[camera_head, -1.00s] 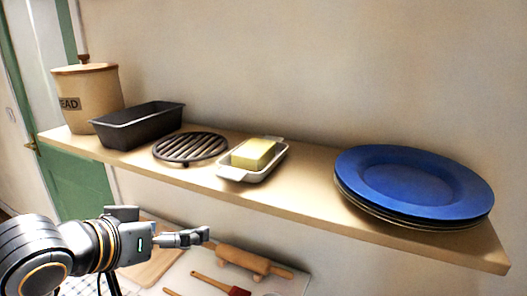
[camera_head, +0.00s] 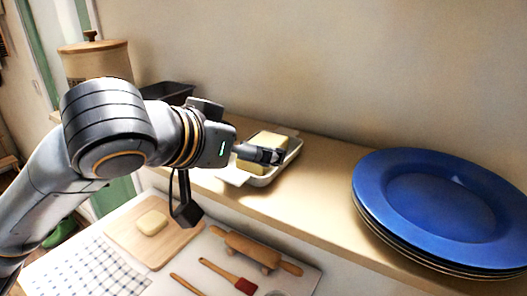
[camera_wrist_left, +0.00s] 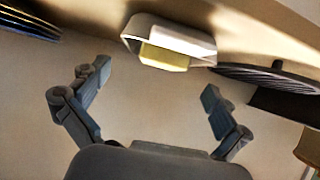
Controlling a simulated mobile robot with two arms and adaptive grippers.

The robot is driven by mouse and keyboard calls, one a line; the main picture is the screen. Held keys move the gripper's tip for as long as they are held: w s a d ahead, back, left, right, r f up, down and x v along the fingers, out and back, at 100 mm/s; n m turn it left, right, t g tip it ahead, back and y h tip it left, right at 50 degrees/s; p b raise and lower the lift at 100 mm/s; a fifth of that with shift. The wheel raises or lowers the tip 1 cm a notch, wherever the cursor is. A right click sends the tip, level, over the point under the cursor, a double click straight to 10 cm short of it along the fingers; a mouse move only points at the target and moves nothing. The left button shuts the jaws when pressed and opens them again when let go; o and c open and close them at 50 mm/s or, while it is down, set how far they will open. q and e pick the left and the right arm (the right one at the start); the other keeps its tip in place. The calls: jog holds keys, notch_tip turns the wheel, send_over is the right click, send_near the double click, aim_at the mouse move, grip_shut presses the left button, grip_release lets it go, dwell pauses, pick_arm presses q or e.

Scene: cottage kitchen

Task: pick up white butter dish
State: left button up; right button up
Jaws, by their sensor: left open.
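The white butter dish (camera_head: 290,161) stands on the wooden shelf and holds a yellow block of butter (camera_head: 270,139). My left gripper (camera_head: 262,155) is at the dish in the head view, with a finger overlapping its front part. The gripper hides some of the dish and butter. In the left wrist view the dish (camera_wrist_left: 190,41) is at the top centre, beyond the spread fingers of my left gripper (camera_wrist_left: 156,79). The fingers are open, with nothing between them, and look apart from the dish. My right gripper is not in view.
A stack of blue plates (camera_head: 440,205) stands right of the dish. A dark trivet (camera_wrist_left: 265,78) is close beside it. A loaf tin (camera_head: 168,92) and bread crock (camera_head: 95,62) are farther left. Below are a cutting board (camera_head: 170,240) and rolling pin (camera_head: 255,250).

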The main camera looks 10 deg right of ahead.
aim_at(261, 145)
pick_arm(q)
jog(key=shift+x, duration=0.75)
jog(key=shift+w+d+f+p, duration=0.15)
jog(key=shift+w+d+p, duration=0.05)
jog(key=shift+p, duration=0.2)
jog(key=p+x, duration=0.1)
jog(key=x, duration=0.2)
jog(key=shift+w+f+p, duration=0.15)
jog(key=shift+f+p, duration=0.05)
jog(key=shift+p, duration=0.15)
jog(key=shift+w+d+f, duration=0.3)
jog(key=shift+d, duration=0.05)
jog(key=shift+a, duration=0.1)
jog(key=c, duration=0.7)
jog(key=shift+r, duration=0.1)
jog(key=c, duration=0.3)
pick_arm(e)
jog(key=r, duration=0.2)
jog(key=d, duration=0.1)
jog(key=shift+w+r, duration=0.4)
